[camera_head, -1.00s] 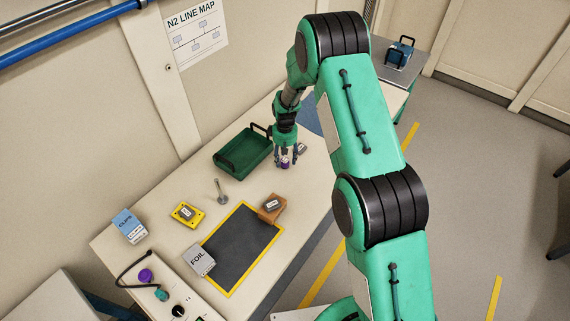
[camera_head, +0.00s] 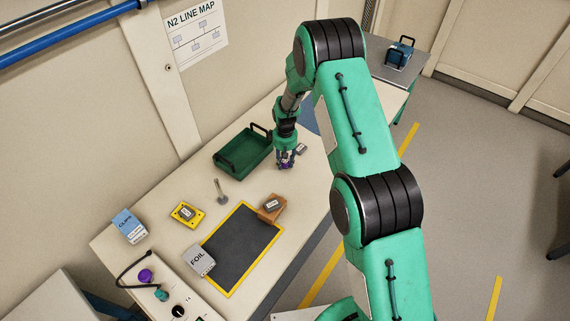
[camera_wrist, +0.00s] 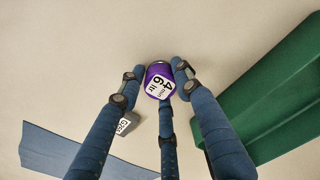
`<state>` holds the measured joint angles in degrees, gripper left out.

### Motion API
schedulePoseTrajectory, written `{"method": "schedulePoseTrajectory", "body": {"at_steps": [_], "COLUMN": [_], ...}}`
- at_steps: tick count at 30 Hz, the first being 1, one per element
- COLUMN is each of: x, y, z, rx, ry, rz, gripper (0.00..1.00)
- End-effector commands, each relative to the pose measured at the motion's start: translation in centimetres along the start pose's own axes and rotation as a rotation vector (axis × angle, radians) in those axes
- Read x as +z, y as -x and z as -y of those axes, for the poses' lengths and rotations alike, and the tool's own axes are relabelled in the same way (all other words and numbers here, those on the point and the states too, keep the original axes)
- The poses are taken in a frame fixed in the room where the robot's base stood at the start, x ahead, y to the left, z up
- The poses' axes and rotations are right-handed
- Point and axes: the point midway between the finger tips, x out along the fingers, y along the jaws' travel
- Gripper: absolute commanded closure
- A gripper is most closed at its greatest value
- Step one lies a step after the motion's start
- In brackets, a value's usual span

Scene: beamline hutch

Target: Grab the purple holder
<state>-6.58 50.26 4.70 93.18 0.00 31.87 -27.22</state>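The purple holder (camera_wrist: 159,69) stands on the pale bench, with a white number label facing the wrist camera. My gripper (camera_wrist: 159,78) points down at it, with its three blue fingers around it. In the wrist view the left and right fingertips lie close against its sides, and the third finger comes up to its lower edge. I cannot tell whether they press on it. In the head view my gripper (camera_head: 285,162) is low at the bench, and its fingers hide most of the holder.
A green tray (camera_head: 230,172) stands just left of my gripper. A small grey labelled block (camera_wrist: 126,123) is close by. A metal post (camera_head: 221,193), a yellow holder (camera_head: 179,220), a framed dark mat (camera_head: 240,247) and a foil box (camera_head: 199,260) lie nearer on the bench.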

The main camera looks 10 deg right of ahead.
Motion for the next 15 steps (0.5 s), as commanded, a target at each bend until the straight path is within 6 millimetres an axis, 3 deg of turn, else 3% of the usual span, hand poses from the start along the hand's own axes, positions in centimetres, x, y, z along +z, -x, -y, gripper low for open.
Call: {"method": "schedulePoseTrajectory", "body": {"at_steps": [1, 3, 4, 15], "x": [0.0, 0.0, 0.0, -0.03], "y": [0.0, 0.0, 0.0, 0.24], "z": [0.0, 0.0, 0.0, -0.02], "rx": [0.0, 0.0, 0.0, 0.0], "ry": [0.0, 0.0, 0.0, 0.0], "rz": [0.0, 0.0, 0.0, -0.001], "gripper": [0.82, 0.96, 0.98, 0.98]}}
